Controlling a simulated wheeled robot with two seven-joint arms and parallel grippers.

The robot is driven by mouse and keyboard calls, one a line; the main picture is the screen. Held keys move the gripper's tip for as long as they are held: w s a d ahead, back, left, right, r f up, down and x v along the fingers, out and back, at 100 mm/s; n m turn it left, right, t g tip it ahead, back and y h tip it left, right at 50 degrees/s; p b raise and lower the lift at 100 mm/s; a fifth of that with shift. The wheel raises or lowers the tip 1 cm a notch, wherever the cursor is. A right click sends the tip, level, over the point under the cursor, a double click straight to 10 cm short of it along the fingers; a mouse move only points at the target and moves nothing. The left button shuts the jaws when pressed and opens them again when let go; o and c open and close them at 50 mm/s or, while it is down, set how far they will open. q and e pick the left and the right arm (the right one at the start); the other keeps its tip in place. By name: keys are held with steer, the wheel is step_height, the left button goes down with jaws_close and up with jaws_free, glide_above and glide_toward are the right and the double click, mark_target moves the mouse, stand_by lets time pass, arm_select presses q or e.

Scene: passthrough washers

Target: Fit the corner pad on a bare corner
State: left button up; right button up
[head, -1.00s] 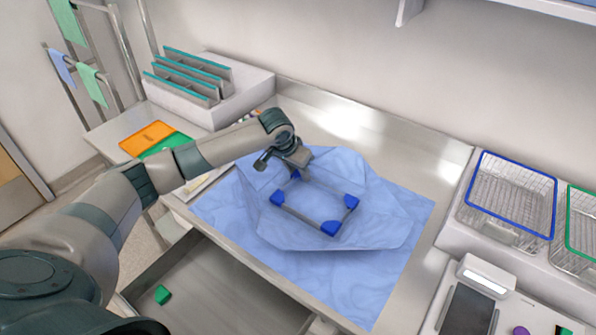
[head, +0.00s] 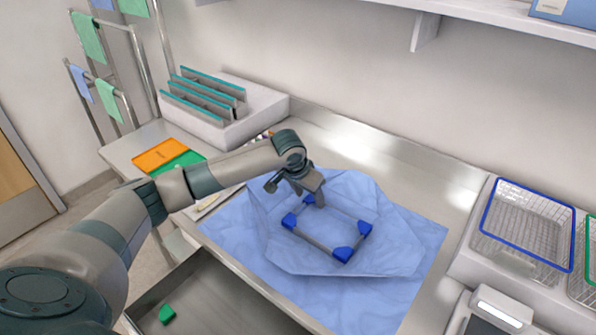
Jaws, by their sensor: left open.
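A rectangular metal frame or tray (head: 318,242) lies on crumpled blue wrap on the bench. Blue corner pads sit on its left corner (head: 289,220), its near corner (head: 342,254) and its right corner (head: 364,228). Some blue also shows at the far corner (head: 309,199), partly hidden by my left gripper (head: 318,200). That gripper is open and points down at the far corner. I cannot tell whether it touches the pad there. My right gripper is out of view.
A green piece (head: 167,314) lies in the open drawer or basin at the front left. Orange (head: 160,153) and green trays lie at the bench's left. A grey rack (head: 225,112) stands behind. A blue-rimmed wire basket (head: 527,225) is at right.

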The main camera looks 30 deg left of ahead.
arm_select(q)
steer(key=b+v, duration=0.3)
steer(key=v, duration=1.4)
steer(key=shift+w+a, duration=0.2)
steer(key=shift+a, duration=0.05)
steer(key=shift+d, duration=0.1)
